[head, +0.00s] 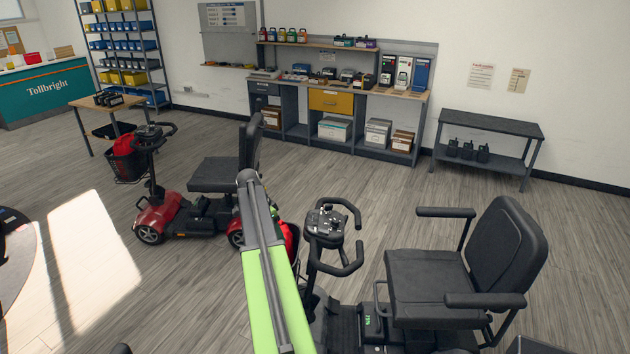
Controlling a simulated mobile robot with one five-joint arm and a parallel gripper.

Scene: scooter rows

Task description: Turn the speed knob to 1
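Two mobility scooters are in view, and the speed knob is too small to make out on either. The near scooter's control console (325,224) is dark, with small light markings and looped handlebars, right of my green arm. Its black seat (440,285) is to the right. The red scooter (160,216) stands farther back at the left, with its own console (150,133) and a front basket. My arm reaches up through the middle of the view, left of the near console and apart from it in the picture. My gripper's fingers do not show.
A workbench (330,83) with boxes and devices stands at the back wall. A low black table (490,123) is at the right, a blue-bin shelf (122,50) at the left. A small wooden table (108,103) stands behind the red scooter. Floor between the scooters and bench is open.

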